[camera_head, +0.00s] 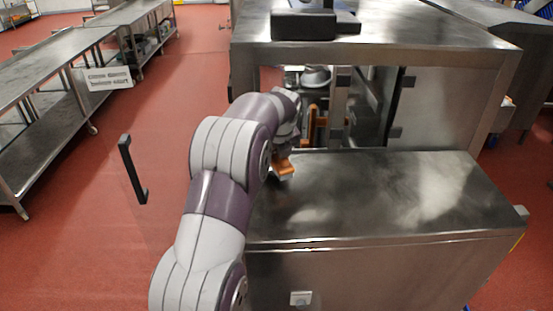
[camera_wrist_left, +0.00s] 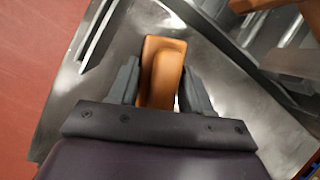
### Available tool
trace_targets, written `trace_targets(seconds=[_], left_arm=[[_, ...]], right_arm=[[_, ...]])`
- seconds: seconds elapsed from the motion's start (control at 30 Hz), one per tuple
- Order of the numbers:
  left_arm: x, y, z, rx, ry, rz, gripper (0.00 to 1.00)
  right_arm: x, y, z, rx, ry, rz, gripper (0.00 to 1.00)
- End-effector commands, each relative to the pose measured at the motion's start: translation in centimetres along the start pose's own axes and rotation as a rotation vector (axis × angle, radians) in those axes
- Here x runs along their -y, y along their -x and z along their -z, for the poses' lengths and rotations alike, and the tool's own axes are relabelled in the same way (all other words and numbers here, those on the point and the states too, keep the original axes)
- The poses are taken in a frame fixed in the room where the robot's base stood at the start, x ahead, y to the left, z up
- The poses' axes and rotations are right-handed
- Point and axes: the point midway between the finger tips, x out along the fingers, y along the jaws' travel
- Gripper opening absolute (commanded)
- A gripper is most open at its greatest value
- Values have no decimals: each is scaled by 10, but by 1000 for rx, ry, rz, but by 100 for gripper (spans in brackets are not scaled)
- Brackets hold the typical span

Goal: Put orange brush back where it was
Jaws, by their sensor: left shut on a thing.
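The orange brush (camera_wrist_left: 162,70) is between the two dark fingers of my left gripper (camera_wrist_left: 157,88) in the left wrist view. The fingers are shut on it. In the head view a small orange part of the brush (camera_head: 284,167) shows below my left wrist, over the left end of the steel machine top (camera_head: 390,190). Most of the brush is hidden there by my wrist. I cannot tell whether the brush touches the steel surface. My right gripper is not in view.
Orange machine parts (camera_head: 312,125) stand inside the steel frame just beyond my left wrist. An open steel door (camera_head: 362,100) is beside them. A black handle (camera_head: 131,168) is left of my arm. Steel tables (camera_head: 60,55) stand at the far left. The machine top is clear on the right.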

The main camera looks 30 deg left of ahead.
Motion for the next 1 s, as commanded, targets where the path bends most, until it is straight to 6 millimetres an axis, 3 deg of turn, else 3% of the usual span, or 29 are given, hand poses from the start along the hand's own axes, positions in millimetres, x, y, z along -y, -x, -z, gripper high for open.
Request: trace_targets(seconds=[0.03,0.1,0.47,0.5,0.57,0.87,1.0], left_arm=[[-1,-2,2,-3,-1,-2,11],[-2,-12,6,-1,-1,0,11],[-2,-22,10,1,-1,1,11],[-3,-23,11,0,-1,1,52],[-3,-22,11,1,-1,1,71],[-2,-21,10,1,-1,1,74],[-2,-6,10,4,0,4,74]], right_arm=[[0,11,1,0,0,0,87],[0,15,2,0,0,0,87],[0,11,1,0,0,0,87],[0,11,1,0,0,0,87],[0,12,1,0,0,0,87],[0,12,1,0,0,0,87],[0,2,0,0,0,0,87]])
